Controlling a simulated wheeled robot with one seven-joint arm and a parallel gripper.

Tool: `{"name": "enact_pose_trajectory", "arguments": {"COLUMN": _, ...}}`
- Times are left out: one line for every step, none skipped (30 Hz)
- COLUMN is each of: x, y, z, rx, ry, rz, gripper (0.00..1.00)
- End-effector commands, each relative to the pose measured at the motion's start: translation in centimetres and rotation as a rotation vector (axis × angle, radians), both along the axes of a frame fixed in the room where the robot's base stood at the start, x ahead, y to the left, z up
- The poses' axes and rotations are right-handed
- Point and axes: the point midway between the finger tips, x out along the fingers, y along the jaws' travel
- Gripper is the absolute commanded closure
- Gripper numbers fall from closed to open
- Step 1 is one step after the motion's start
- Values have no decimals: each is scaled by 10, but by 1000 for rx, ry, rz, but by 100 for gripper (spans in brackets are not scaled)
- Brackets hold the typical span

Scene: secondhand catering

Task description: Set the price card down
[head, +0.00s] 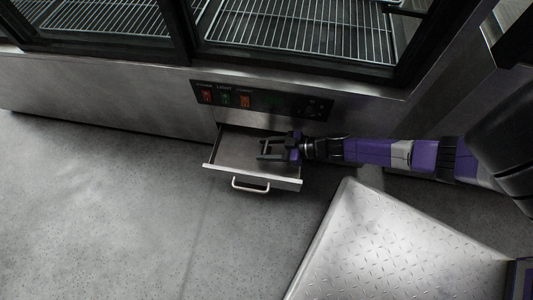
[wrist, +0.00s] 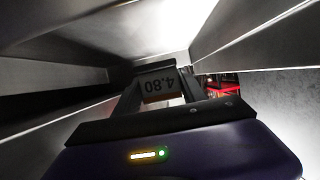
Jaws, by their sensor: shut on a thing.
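My gripper (head: 263,150) is over the open metal drawer (head: 228,150) below the display case. In the wrist view my gripper (wrist: 160,76) is shut on the price card (wrist: 158,87). The card is small and brownish grey, with a dark "4.80" that reads upside down there. It sits between the two dark fingertips, with grey drawer walls around it. I cannot make out the card in the head view, nor tell whether it touches the drawer bottom.
The case's switch panel (head: 262,101) is just above the drawer. The drawer handle (head: 250,186) sticks out at the front. A diamond-plate metal surface (head: 390,250) lies at the lower right. Bare grey floor (head: 90,210) spreads to the left.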

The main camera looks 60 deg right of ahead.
Motion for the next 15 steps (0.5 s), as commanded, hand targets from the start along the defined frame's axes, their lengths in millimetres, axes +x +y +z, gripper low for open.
{"name": "enact_pose_trajectory", "arguments": {"x": 0, "y": 0, "z": -7, "rx": 0, "ry": 0, "rz": 0, "gripper": 91}}
{"name": "enact_pose_trajectory", "arguments": {"x": 0, "y": 0, "z": -8, "rx": 0, "ry": 1, "rz": 0, "gripper": 91}}
{"name": "enact_pose_trajectory", "arguments": {"x": 0, "y": 0, "z": -9, "rx": -2, "ry": 0, "rz": -1, "gripper": 91}}
{"name": "enact_pose_trajectory", "arguments": {"x": 0, "y": 0, "z": -10, "rx": -2, "ry": 0, "rz": -1, "gripper": 91}}
{"name": "enact_pose_trajectory", "arguments": {"x": 0, "y": 0, "z": -12, "rx": -2, "ry": 0, "rz": -1, "gripper": 91}}
{"name": "enact_pose_trajectory", "arguments": {"x": 0, "y": 0, "z": -15, "rx": -1, "ry": 1, "rz": -1, "gripper": 91}}
{"name": "enact_pose_trajectory", "arguments": {"x": 0, "y": 0, "z": -19, "rx": -1, "ry": 1, "rz": -1, "gripper": 91}}
{"name": "enact_pose_trajectory", "arguments": {"x": 0, "y": 0, "z": -23, "rx": 0, "ry": 0, "rz": -1, "gripper": 91}}
{"name": "enact_pose_trajectory", "arguments": {"x": 0, "y": 0, "z": -29, "rx": 1, "ry": 0, "rz": -1, "gripper": 91}}
{"name": "enact_pose_trajectory", "arguments": {"x": 0, "y": 0, "z": -34, "rx": 1, "ry": 0, "rz": -1, "gripper": 91}}
{"name": "enact_pose_trajectory", "arguments": {"x": 0, "y": 0, "z": -39, "rx": 1, "ry": 0, "rz": -1, "gripper": 91}}
{"name": "enact_pose_trajectory", "arguments": {"x": 0, "y": -1, "z": -43, "rx": -1, "ry": 0, "rz": -2, "gripper": 91}}
{"name": "enact_pose_trajectory", "arguments": {"x": 0, "y": -3, "z": -44, "rx": -2, "ry": -1, "rz": -1, "gripper": 91}}
{"name": "enact_pose_trajectory", "arguments": {"x": 1, "y": -3, "z": -45, "rx": -1, "ry": 0, "rz": -1, "gripper": 91}}
{"name": "enact_pose_trajectory", "arguments": {"x": 1, "y": -4, "z": -45, "rx": -1, "ry": 0, "rz": -1, "gripper": 91}}
